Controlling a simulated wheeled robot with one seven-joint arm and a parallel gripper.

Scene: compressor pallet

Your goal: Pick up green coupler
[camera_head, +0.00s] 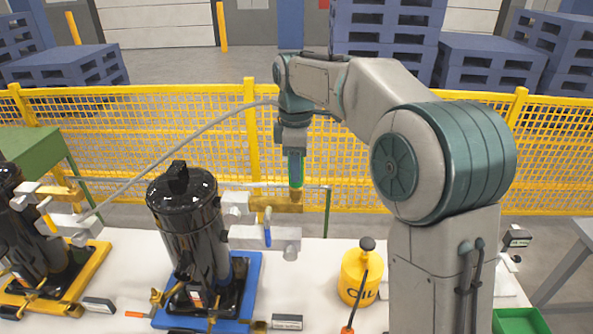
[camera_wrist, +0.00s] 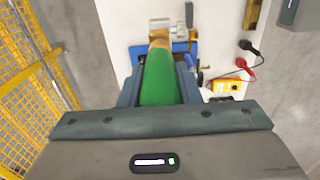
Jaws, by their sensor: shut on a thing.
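The green coupler (camera_head: 296,170) is a green sleeve with a brass end. It hangs upright below my gripper (camera_head: 295,150) in the head view, above the back edge of the white table. In the wrist view the green coupler (camera_wrist: 160,80) lies between the two dark fingers of my gripper (camera_wrist: 158,85), which is shut on it. Its brass tip is just in front of, or near, the brass fitting (camera_head: 275,203) beside the black compressor; I cannot tell if they touch. A grey hose runs from near my wrist down to the left.
A black compressor (camera_head: 190,220) stands on a blue pallet (camera_head: 252,290), another on a yellow pallet (camera_head: 92,265). A yellow oil can (camera_head: 352,272) stands right of centre. A green tray (camera_head: 520,321) is at front right. A yellow mesh fence (camera_head: 220,140) runs behind the table.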

